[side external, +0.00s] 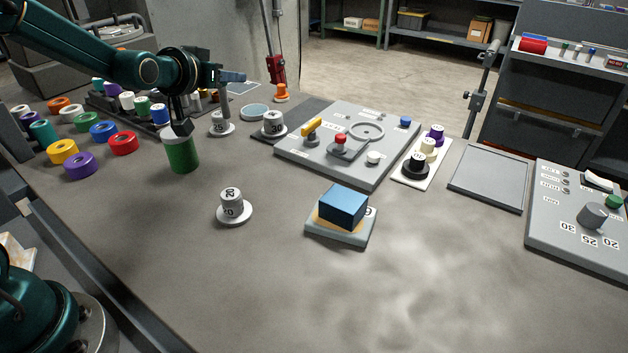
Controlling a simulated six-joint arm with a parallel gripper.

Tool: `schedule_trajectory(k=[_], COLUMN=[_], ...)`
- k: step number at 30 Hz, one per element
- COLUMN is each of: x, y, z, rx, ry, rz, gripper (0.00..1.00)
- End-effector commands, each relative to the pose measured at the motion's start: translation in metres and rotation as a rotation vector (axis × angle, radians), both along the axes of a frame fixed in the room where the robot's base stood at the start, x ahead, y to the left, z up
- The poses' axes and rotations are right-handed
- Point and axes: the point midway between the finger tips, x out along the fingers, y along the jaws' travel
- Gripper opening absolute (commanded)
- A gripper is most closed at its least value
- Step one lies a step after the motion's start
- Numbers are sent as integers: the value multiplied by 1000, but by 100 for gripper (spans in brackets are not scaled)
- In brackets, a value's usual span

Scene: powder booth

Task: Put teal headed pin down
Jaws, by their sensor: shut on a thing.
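My gripper (181,127), dark and pointing down, is at the left of the table, shut on the top of a green cylinder (182,154) with a pale upper rim. The fingers hide part of its top. Its lower end is at or very close to the tabletop; I cannot tell whether it touches. It looks green rather than teal. A dark teal piece (43,133) stands at the far left among coloured rings. I cannot tell which piece is the teal headed pin.
Red (123,143), purple (80,166) and yellow (63,152) rings lie left of my gripper. A dark rack (98,103) of coloured pins stands behind. A white weight (233,209) and a blue block (343,206) stand in front. The front table is clear.

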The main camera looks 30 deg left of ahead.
Motion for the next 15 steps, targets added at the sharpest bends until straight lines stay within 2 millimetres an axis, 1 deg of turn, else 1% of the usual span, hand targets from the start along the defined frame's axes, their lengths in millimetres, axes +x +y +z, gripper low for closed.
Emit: schedule_trajectory(k=[1,3,6,7,11,15], x=[0,0,0,0,0,-1], y=[0,0,-2,-6,-36,-74], z=[6,8,9,8,10,12], rx=[1,0,0,-1,3,4], ry=[-5,-2,0,2,-2,-2], rz=[1,6,13,9,-82,-195], gripper=[0,0,0,0,0,0])
